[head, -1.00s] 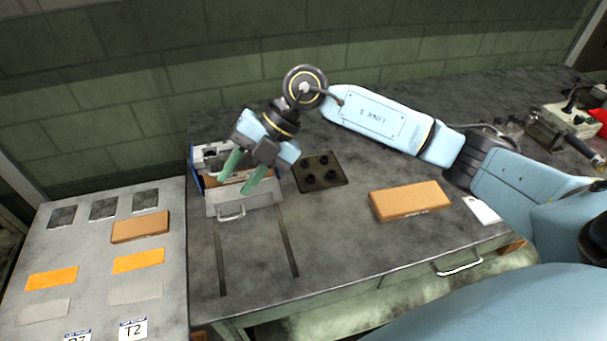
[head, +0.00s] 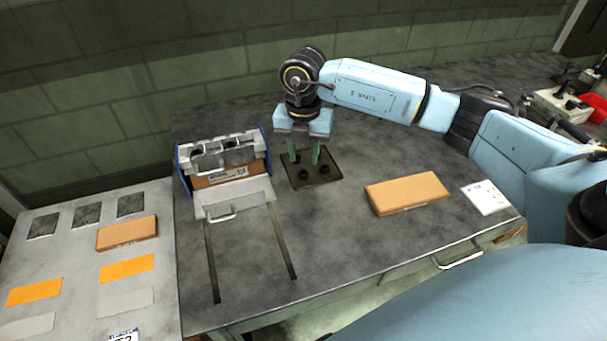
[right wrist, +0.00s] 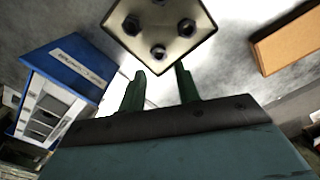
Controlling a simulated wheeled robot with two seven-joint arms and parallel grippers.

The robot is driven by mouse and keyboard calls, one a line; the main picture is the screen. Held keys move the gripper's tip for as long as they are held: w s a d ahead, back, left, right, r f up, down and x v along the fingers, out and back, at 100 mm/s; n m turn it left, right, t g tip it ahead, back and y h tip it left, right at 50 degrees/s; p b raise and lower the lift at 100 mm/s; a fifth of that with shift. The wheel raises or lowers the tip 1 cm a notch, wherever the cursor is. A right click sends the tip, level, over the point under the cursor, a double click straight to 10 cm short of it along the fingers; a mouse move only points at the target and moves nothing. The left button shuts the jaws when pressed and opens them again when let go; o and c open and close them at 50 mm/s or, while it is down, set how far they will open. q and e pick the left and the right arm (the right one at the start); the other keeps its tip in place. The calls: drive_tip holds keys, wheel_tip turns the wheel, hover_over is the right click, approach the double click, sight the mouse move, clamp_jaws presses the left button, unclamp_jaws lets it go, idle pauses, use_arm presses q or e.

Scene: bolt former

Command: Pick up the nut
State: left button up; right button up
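Several small dark nuts stand on a square tray (head: 334,178) on the bench. One nut (head: 303,174) shows just in front of my right gripper (head: 304,160), and another nut (head: 323,169) is beside the right-hand finger. My right gripper points down over the tray, its two green fingers apart with nothing visible between them. In the right wrist view, the fingers (right wrist: 162,82) are open, with a nut (right wrist: 158,52) beyond them and two more nuts farther up. The fingers partly hide the back of the tray in the head view. My left gripper is not in view.
A blue-sided former (head: 180,168) with a grey handled plate stands left of the tray. A brown box (head: 405,193) and a white card (head: 484,197) lie to the right. A side table (head: 75,265) holds coloured patches and another box.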

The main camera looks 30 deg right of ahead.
sight(304, 173)
wheel_tip(304, 173, down, 5)
drive_tip(key=shift+w+d+f, duration=0.1)
drive_tip(key=shift+w, duration=0.05)
clamp_jaws()
